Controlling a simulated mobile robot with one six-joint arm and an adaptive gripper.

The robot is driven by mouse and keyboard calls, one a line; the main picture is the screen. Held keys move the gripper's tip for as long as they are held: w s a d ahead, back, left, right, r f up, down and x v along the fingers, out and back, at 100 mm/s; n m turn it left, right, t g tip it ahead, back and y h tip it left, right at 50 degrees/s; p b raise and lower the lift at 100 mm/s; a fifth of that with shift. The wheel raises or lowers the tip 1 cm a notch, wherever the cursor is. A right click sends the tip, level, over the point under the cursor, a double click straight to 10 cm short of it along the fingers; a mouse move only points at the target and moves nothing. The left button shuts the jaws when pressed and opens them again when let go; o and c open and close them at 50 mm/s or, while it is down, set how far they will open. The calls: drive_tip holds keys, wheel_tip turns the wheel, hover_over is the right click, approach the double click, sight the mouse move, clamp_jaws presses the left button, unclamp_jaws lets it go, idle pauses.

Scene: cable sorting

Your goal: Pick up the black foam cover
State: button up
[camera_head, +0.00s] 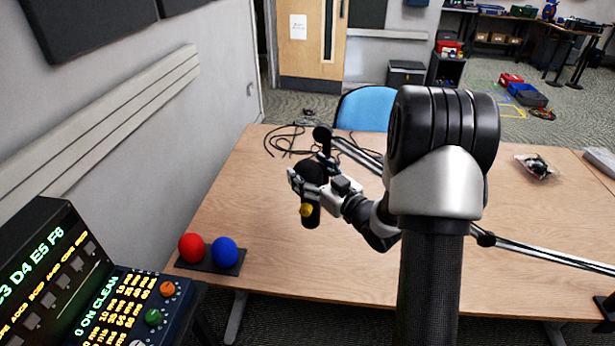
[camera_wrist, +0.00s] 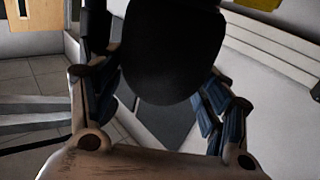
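A black rounded foam cover (camera_head: 309,171) shows at my gripper (camera_head: 309,186) in the head view, on top of a dark upright microphone-like body (camera_head: 311,214) with a yellow part (camera_head: 306,210). In the wrist view the dark rounded shape (camera_wrist: 172,55) fills the space between the two fingers of my gripper (camera_wrist: 160,100). The blue-grey finger pads lie close along its left and right edges. Whether they press on it cannot be told. The far side of the cover is hidden.
A red ball (camera_head: 191,247) and a blue ball (camera_head: 224,251) sit on a black stand (camera_head: 208,266) at the wooden table's (camera_head: 270,270) front left. Black cables (camera_head: 288,140) and a boom arm (camera_head: 358,150) lie behind my gripper. A bagged item (camera_head: 537,166) lies right.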

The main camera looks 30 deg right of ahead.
drive_tip(key=c, duration=0.5)
drive_tip(key=shift+c, duration=0.2)
